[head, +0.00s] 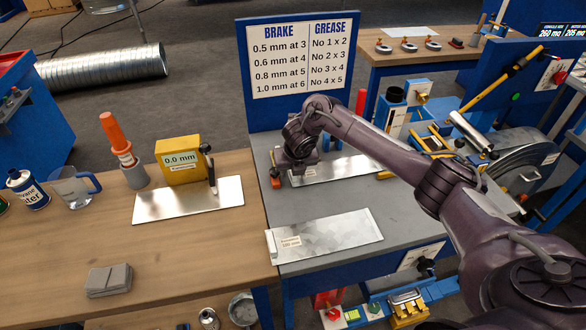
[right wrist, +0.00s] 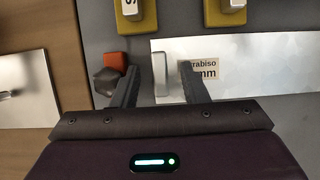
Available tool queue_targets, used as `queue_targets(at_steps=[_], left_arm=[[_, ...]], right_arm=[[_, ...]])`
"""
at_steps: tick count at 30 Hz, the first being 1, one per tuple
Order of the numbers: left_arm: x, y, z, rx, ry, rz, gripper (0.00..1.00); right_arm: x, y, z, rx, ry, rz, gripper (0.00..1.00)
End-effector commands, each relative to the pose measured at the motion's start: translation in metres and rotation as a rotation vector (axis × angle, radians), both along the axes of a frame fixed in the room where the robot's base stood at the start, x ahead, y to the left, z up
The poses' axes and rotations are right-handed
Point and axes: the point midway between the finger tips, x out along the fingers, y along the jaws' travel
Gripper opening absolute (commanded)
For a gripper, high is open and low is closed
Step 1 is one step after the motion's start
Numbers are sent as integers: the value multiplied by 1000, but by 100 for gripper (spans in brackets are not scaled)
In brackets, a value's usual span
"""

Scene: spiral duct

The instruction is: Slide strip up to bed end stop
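A metal strip with a printed label lies on the grey bench bed (head: 290,210) in the head view (head: 352,168). In the right wrist view the strip (right wrist: 262,95) runs off to the right, with a pale upright tab (right wrist: 161,75) at its left end. My right gripper (right wrist: 158,68) is open, its fingers on either side of the tab with gaps showing. In the head view this gripper (head: 288,172) partly hides the strip's left end. An orange-topped dark block (right wrist: 114,62), which looks like the end stop, stands left of the fingers, apart from the strip. My left gripper is out of view.
A second labelled strip (head: 335,236) lies nearer on the bed. A bare sheet (head: 190,202), yellow gauge (head: 178,158), orange-handled tool (head: 115,135) and jug (head: 72,188) are on the wooden bench. Yellow clamp-like parts (right wrist: 130,10) stand behind the strip.

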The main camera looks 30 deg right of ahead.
Motion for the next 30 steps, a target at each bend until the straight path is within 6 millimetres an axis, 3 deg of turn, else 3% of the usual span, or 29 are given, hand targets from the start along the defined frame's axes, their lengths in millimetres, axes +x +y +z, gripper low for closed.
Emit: queue_targets(at_steps=[8, 16, 20, 30], left_arm=[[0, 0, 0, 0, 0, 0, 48], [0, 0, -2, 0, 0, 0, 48], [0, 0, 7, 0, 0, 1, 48], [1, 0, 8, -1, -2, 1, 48]], right_arm=[[-3, 1, 7, 1, 0, 1, 40], [-19, 5, 49, 0, -4, 1, 40], [-25, 6, 67, -1, -3, 1, 40], [-29, 7, 72, 0, 1, 0, 40]])
